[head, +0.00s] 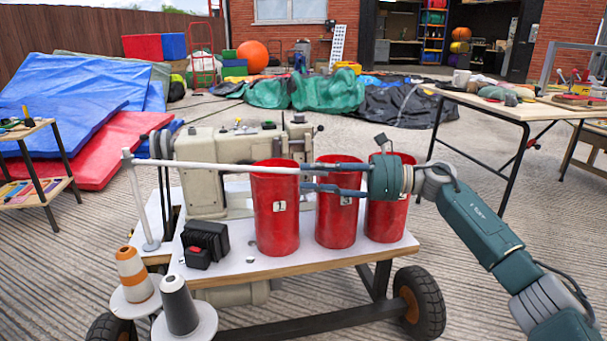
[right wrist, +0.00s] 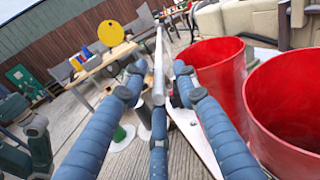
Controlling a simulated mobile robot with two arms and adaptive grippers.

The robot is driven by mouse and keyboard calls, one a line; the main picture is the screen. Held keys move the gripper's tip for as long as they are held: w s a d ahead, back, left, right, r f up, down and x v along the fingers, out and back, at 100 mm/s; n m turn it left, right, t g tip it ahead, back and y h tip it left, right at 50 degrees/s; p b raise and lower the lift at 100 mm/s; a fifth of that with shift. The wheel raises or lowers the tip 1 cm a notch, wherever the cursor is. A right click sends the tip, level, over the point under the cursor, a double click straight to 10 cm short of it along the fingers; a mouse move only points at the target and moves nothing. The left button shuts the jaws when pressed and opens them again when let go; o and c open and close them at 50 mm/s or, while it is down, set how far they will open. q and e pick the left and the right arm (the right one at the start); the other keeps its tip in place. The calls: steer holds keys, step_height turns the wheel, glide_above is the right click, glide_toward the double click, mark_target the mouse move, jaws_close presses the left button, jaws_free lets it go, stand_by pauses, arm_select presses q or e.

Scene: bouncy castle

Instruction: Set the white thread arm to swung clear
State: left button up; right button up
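The white thread arm (head: 220,167) is a thin white bar on an upright post (head: 138,205) at the left of the sewing-machine cart. It reaches right, across the front of the beige sewing machine (head: 205,150), to the red cans. My right gripper (head: 303,178) is at its free end, above the red cans. In the right wrist view, the bar (right wrist: 158,65) runs between the spread blue fingers (right wrist: 158,75), with gaps visible on both sides. The gripper looks open around the bar's end. My left gripper does not show.
Three red cans (head: 276,215) stand close under my right gripper. A black box (head: 205,242) and thread cones (head: 178,300) are at the cart's left. A work table (head: 540,108) stands at right, a small stand (head: 35,160) at left. Open paving surrounds the cart.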

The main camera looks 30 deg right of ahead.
steer(key=v, duration=0.9)
steer(key=shift+s+d, duration=0.1)
